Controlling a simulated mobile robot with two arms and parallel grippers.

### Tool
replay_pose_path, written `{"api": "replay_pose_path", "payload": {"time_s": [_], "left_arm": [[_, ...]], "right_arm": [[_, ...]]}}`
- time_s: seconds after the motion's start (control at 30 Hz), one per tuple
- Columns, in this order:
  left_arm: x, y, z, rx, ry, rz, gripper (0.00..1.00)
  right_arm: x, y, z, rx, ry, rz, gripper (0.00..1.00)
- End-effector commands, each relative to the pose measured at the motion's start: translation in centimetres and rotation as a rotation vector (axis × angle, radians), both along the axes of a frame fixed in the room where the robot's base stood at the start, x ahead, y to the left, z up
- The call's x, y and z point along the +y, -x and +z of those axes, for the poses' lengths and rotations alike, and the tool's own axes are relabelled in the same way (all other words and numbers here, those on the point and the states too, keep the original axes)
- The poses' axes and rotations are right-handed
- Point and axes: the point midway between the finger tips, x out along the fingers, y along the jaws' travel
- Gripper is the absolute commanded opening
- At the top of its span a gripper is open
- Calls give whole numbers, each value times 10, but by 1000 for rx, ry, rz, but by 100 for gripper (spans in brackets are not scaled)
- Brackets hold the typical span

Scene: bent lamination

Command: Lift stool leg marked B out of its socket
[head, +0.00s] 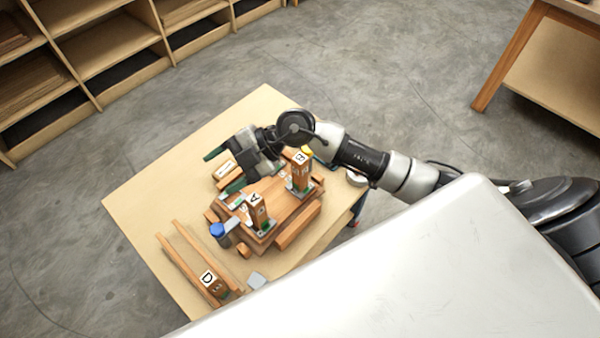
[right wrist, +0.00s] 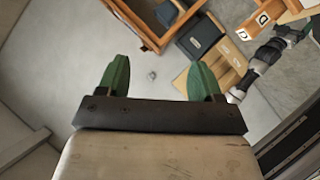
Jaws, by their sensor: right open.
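The stool leg marked B (head: 300,176) stands upright in its socket on the right part of the wooden stool seat (head: 284,206), with a yellow top. The arm passes just behind the leg.
Leg A (head: 257,210) stands on the seat beside a blue-capped item (head: 217,230). A leg marked D (head: 212,283) lies at the front left among wooden bars. The tabletop (head: 150,200) is clear at the left. Shelves (head: 100,50) stand behind.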

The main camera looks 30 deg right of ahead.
Motion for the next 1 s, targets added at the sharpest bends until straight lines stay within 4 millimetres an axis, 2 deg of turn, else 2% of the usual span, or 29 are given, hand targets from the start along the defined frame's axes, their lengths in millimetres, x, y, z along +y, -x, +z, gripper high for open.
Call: {"api": "replay_pose_path", "payload": {"time_s": [0.1,0.2,0.3,0.4,0.5,0.63,0.8,1.0], "left_arm": [[0,0,-2,0,0,0,91],[0,0,-3,0,0,0,91],[0,0,-4,0,0,0,91],[0,0,-4,0,0,0,91],[0,0,-5,0,0,0,91],[0,0,-5,-1,0,0,91],[0,0,-6,-1,0,0,91],[0,-1,-6,-1,-1,0,91]], "right_arm": [[-39,-10,-31,87,320,19,66],[-81,-19,-47,171,579,-25,66],[-122,-27,-53,243,794,-103,66],[-154,-33,-52,297,948,-182,66],[-173,-35,-50,329,1039,-239,66],[-183,-36,-59,351,1085,-269,66],[-183,-35,-86,352,1087,-269,66],[-183,-36,-104,349,1084,-269,66]]}}
